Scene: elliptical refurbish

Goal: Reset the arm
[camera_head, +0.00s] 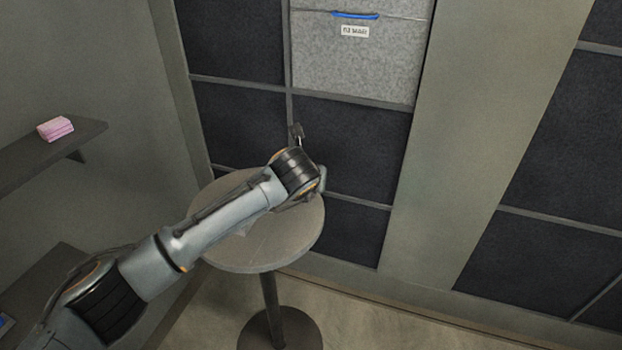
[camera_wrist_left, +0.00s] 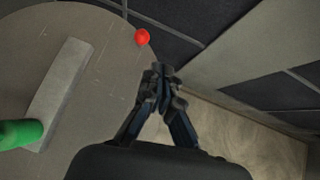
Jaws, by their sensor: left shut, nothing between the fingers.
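My left arm (camera_head: 225,210) comes in from the left in the head view and reaches over the round grey table (camera_head: 265,255). My left gripper (camera_wrist_left: 160,74) shows in the left wrist view with its fingertips together. It is shut and empty, over the table's edge. In the head view my wrist hides most of the gripper. My right gripper is in neither view.
In the left wrist view, a red ball-like thing (camera_wrist_left: 142,37) lies near the table's rim, with a grey bar (camera_wrist_left: 62,90) and a green cylinder (camera_wrist_left: 22,132) farther left. A pink stack (camera_head: 55,128) sits on a wall shelf (camera_head: 90,132). A grey bin (camera_head: 355,60) with a blue handle is behind.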

